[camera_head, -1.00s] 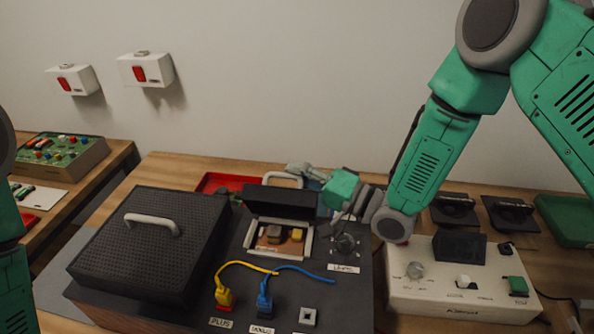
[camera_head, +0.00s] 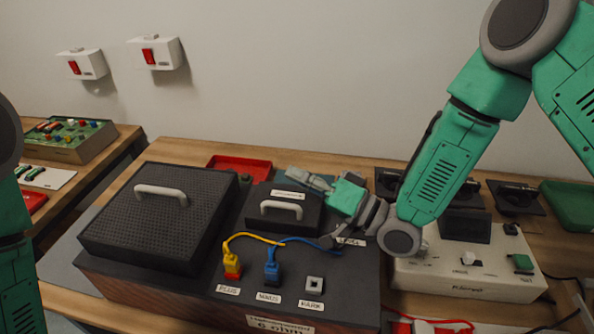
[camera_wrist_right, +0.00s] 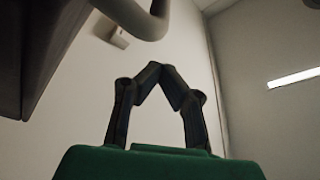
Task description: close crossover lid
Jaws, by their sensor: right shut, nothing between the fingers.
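The crossover lid (camera_head: 284,212), a small black panel with a pale handle, lies down flat over its compartment on the dark speaker box (camera_head: 200,292). The compartment's inside is hidden. My right gripper (camera_head: 296,172) is just behind and above the lid, its fingers pointing left. In the right wrist view my right gripper (camera_wrist_right: 168,72) has its fingertips together with nothing between them. A pale curved bar, seemingly a handle, shows at the top of that view. My left arm shows at the left edge, but its gripper is out of view.
A large black grille with a handle (camera_head: 150,218) sits left of the lid. Yellow (camera_head: 232,264) and blue (camera_head: 271,272) plugs with cables stand in front. A white amplifier (camera_head: 465,268) is at right. A red tray (camera_head: 238,167) lies behind.

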